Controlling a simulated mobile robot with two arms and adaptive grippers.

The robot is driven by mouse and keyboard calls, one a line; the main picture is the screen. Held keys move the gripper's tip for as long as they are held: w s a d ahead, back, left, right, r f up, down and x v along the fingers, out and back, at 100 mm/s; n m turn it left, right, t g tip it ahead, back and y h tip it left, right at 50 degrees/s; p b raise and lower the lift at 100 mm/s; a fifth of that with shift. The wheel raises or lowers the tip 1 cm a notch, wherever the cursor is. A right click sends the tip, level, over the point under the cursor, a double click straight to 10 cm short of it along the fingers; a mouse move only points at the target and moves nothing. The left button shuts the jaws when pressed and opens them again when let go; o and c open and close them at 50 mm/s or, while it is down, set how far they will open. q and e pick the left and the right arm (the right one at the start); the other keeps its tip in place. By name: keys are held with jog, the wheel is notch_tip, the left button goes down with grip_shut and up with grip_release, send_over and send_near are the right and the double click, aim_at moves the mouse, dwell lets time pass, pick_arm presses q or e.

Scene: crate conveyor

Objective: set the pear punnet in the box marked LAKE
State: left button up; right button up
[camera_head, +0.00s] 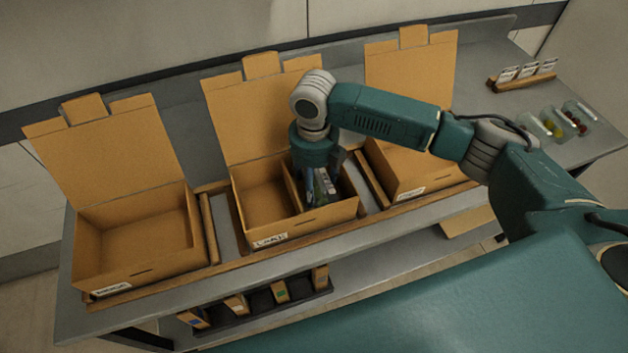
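The middle open cardboard box (320,216) has a front label (270,241) that seems to read LAKE; the small print is hard to read. A divider splits this box, and its left compartment looks empty. My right gripper (322,192) points down into its right compartment. Something dark with pale patches shows at the fingers, but I cannot tell whether it is a held punnet or the fingers themselves. Clear punnets stand at the far right: one with yellow-green fruit (553,124) and one with red fruit (577,117). I cannot pick out the pear punnet for certain. My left gripper is out of view.
Open labelled boxes stand at the left (165,262) and right (405,187), lids raised behind. Wooden rails (209,228) separate the boxes. A wooden holder with white cards (521,78) is at the back right. Several small cartons (280,291) sit on a lower shelf.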

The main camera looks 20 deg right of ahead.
jog(key=o, duration=0.9)
jog(key=shift+f, duration=0.1)
jog(key=shift+c, duration=0.2)
notch_tip(320, 180, up, 12)
jog(key=b, duration=0.3)
jog(key=shift+r, duration=0.2)
